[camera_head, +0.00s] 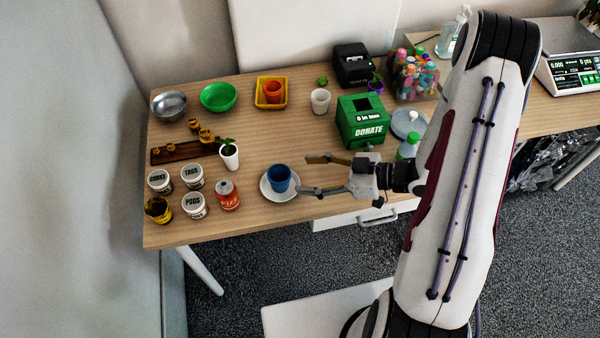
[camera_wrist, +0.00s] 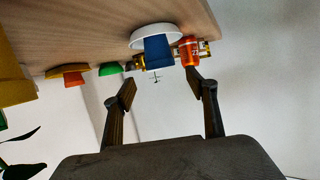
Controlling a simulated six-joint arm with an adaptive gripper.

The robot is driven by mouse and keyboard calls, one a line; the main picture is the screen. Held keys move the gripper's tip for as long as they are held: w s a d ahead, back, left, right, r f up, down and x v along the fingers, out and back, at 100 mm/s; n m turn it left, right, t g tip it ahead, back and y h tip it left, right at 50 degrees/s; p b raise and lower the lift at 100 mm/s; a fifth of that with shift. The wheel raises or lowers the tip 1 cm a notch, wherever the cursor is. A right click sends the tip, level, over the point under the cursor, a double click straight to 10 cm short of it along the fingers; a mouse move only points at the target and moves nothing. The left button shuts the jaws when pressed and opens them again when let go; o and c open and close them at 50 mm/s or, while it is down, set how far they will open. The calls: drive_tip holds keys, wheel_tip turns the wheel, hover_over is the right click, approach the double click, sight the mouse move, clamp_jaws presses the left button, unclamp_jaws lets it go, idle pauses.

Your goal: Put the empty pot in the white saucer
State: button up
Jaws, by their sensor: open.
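A blue pot (camera_head: 279,176) stands upright in the white saucer (camera_head: 268,193) near the table's front edge. It looks empty, though its inside is dark. In the wrist view, which is upside down, the blue pot (camera_wrist: 158,50) rises from the saucer (camera_wrist: 144,30). My gripper (camera_head: 306,175) is open and empty just right of the saucer, with its fingers spread toward the pot. In the wrist view the open fingers (camera_wrist: 162,86) have a gap between them and the pot. A white pot (camera_head: 320,101) and an orange pot (camera_head: 272,90) stand farther back.
The orange pot is in a yellow tray (camera_head: 260,104). A soda can (camera_head: 228,196) and lidded jars (camera_head: 194,206) are left of the saucer. A potted seedling (camera_head: 229,157) stands behind. A green donation box (camera_head: 361,122) is back right. The table's middle is clear.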

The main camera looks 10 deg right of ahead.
drive_tip(key=shift+v, duration=1.5)
drive_tip(key=w+d+r+m+t+h, duration=0.2)
drive_tip(key=w+d+r+h, duration=0.4)
drive_tip(key=w+d+h, duration=0.25)
drive_tip(key=s+d+r+m+h, duration=0.1)
drive_tip(key=d+r+m+h, duration=0.15)
drive_tip(key=r, duration=0.45)
drive_tip(key=s+d+r+m+h, duration=0.1)
drive_tip(key=d+r+m+h, duration=0.15)
drive_tip(key=r, duration=0.35)
drive_tip(key=s+a+r+m+g+h, duration=0.1)
drive_tip(key=s+a+r+m+h, duration=0.15)
drive_tip(key=s+r, duration=0.6)
drive_tip(key=s+a+m+g+y, duration=0.1)
drive_tip(key=s+a, duration=0.4)
drive_tip(key=s, duration=0.3)
drive_tip(key=s+a+m+g+y, duration=0.1)
drive_tip(key=s+a+m+y, duration=0.1)
drive_tip(key=s+a, duration=0.3)
drive_tip(key=s, duration=0.3)
drive_tip(key=shift+s+a+f+y, duration=0.25)
drive_tip(key=shift+a+y, duration=0.05)
